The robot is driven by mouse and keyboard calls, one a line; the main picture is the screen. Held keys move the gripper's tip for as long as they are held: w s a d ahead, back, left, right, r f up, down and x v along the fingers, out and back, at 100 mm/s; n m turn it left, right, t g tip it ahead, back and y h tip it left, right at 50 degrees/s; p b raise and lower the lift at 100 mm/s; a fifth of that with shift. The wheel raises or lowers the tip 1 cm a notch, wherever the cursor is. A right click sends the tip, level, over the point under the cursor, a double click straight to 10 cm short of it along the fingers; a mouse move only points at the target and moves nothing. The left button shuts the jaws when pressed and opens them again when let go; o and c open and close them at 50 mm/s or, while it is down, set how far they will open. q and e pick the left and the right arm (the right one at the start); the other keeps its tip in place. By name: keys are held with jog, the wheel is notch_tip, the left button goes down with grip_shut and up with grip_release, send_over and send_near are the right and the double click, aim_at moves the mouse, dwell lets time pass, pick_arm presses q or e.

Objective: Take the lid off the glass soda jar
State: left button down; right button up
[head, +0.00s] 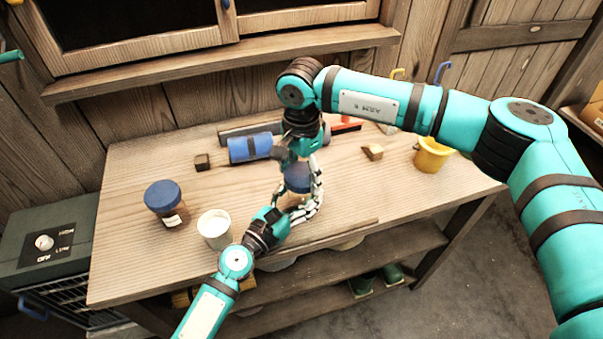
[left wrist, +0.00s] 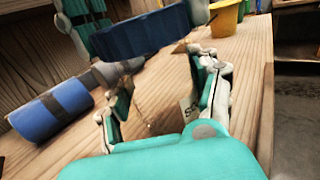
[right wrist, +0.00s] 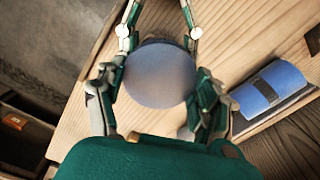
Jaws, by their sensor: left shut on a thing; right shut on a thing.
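The glass soda jar is clear and hard to make out; its label (left wrist: 187,108) shows between the fingers of my left gripper (left wrist: 160,98) in the left wrist view. That gripper (head: 298,208) is shut around the jar's body from the front in the head view. The round blue lid (head: 298,178) is above the jar. My right gripper (head: 297,166) comes down from above and is shut on the lid's sides. The right wrist view shows the lid (right wrist: 160,75) between the right fingers.
A brown jar with a blue lid (head: 165,203) and a white cup (head: 215,229) stand left on the wooden table (head: 130,255). A blue roll (head: 250,148) and wood blocks (head: 203,162) lie behind. A yellow bucket (head: 432,157) stands at the right.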

aim_at(302, 174)
jog(key=shift+r, duration=0.35)
jog(key=shift+r, duration=2)
pick_arm(q)
jog(key=shift+c, duration=0.9)
grip_release()
